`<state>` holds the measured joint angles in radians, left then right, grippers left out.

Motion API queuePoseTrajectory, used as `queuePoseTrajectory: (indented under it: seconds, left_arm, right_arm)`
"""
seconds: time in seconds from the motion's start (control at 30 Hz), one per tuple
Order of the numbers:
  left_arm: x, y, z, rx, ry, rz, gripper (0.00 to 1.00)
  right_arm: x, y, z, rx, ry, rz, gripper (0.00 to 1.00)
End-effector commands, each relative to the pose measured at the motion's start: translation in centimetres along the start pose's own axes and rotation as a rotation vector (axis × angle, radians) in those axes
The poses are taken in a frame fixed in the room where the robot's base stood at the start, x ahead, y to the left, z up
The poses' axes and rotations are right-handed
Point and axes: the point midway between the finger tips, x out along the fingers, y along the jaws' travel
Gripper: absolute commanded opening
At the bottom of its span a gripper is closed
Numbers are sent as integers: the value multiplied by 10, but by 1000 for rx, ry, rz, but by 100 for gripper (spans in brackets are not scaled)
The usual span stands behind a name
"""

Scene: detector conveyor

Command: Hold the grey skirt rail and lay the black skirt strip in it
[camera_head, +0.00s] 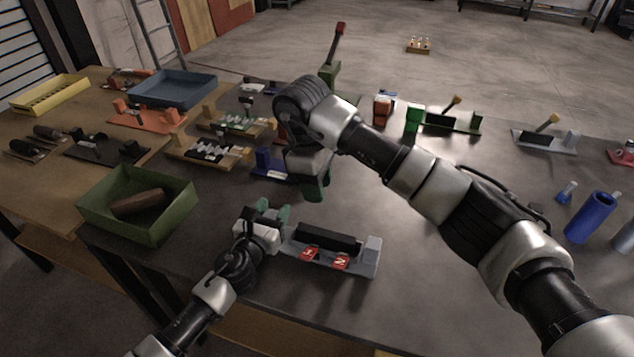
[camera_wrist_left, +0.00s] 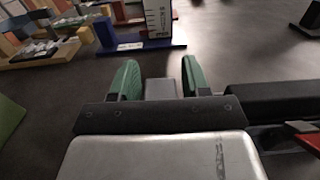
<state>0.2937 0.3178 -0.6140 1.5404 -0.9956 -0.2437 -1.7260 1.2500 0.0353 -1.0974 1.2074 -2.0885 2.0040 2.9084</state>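The grey skirt rail (camera_head: 372,258), with red number labels on its front, lies near the front of the dark table. The black skirt strip (camera_head: 330,238) lies lengthwise along it between the end blocks; I cannot tell how deep it sits. It also shows at the right of the left wrist view (camera_wrist_left: 270,98). My left gripper (camera_head: 271,210) is at the rail's left end. In the left wrist view its green fingers stand apart on both sides of a grey block (camera_wrist_left: 160,89), with narrow gaps. My right gripper (camera_head: 316,188) points down behind the rail, apart from the strip; its finger opening is hidden.
A green bin (camera_head: 172,224) holding a brown block stands left of my left gripper. A blue stand (camera_head: 268,166) is behind the rail. Several fixtures and a blue tray (camera_head: 172,90) lie at the back left. A blue cylinder (camera_head: 590,218) stands at right.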

Motion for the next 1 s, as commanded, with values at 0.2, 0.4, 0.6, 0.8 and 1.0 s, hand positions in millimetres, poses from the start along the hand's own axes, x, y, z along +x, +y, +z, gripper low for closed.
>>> queuePoseTrajectory:
  seconds: [0.2,0.4,0.6,0.8,1.0]
  left_arm:
    - [0,0,0,0,0,0,62]
    - [-3,0,0,1,0,0,62]
    - [-32,0,-1,1,2,-2,62]
    - [-76,0,-2,0,4,0,62]
    - [-108,0,-1,0,2,1,62]
  right_arm:
    - [0,0,0,0,0,0,36]
    - [0,0,0,0,0,0,36]
    - [0,0,0,0,0,0,36]
    - [0,0,0,0,0,0,36]
    - [0,0,0,0,0,0,36]
